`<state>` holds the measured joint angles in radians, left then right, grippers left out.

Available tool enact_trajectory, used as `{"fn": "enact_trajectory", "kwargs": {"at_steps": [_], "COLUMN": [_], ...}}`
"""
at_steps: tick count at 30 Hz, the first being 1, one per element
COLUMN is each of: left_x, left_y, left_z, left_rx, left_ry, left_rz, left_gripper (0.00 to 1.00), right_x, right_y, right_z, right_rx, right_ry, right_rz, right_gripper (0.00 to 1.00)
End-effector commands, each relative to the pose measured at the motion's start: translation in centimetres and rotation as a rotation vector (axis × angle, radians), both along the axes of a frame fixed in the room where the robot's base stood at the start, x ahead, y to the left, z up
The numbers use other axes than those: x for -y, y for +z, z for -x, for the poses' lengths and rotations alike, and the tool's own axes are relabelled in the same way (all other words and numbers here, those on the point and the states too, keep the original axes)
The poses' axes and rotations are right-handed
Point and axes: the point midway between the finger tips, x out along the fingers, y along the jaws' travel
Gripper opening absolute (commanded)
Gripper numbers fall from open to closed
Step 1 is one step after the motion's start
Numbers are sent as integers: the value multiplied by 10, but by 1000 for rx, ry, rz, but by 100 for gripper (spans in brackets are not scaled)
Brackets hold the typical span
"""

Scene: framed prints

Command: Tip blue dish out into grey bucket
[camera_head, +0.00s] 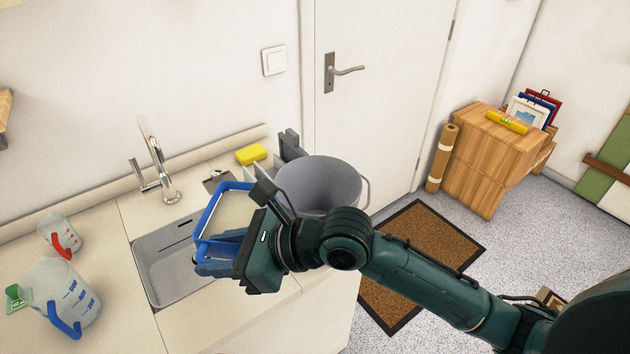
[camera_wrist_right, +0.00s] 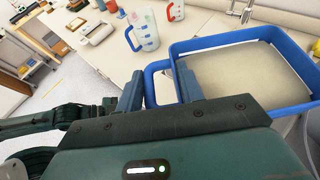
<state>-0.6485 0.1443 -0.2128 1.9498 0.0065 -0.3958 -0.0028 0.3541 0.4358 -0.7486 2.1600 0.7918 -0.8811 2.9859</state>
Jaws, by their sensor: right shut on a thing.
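The blue dish (camera_head: 207,215) is a shallow rectangular tray with a blue rim and a loop handle. It is held above the sink, left of the bucket. In the right wrist view, the dish (camera_wrist_right: 224,42) shows a pale beige, fairly even surface inside; whether that is contents or the floor of the dish I cannot tell. My right gripper (camera_wrist_right: 160,88) is shut on the dish's handle; in the head view the gripper (camera_head: 215,258) partly hides the dish. The grey bucket (camera_head: 318,176) stands open and upright to the right; my right arm hides its lower part. My left gripper is not visible.
A metal sink (camera_head: 170,285) with a tap (camera_head: 153,165) lies below and behind the dish. A yellow sponge (camera_head: 251,154) is near the wall. A large measuring jug (camera_head: 65,290) and a smaller jug (camera_head: 58,235) stand left. A door (camera_head: 380,100) is behind the bucket.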

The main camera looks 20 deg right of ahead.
Motion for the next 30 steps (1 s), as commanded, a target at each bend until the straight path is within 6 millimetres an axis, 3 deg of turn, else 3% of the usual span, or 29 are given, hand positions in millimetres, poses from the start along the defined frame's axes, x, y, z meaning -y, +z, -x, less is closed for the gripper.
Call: {"fn": "enact_trajectory", "kwargs": {"at_steps": [30], "left_x": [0], "left_y": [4], "left_z": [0], "left_rx": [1], "left_ry": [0], "left_rz": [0], "left_gripper": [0], "right_x": [28], "right_y": [45], "right_z": [-14], "right_rx": [-95], "right_ry": [-24], "right_rz": [-228], "right_gripper": [0]}}
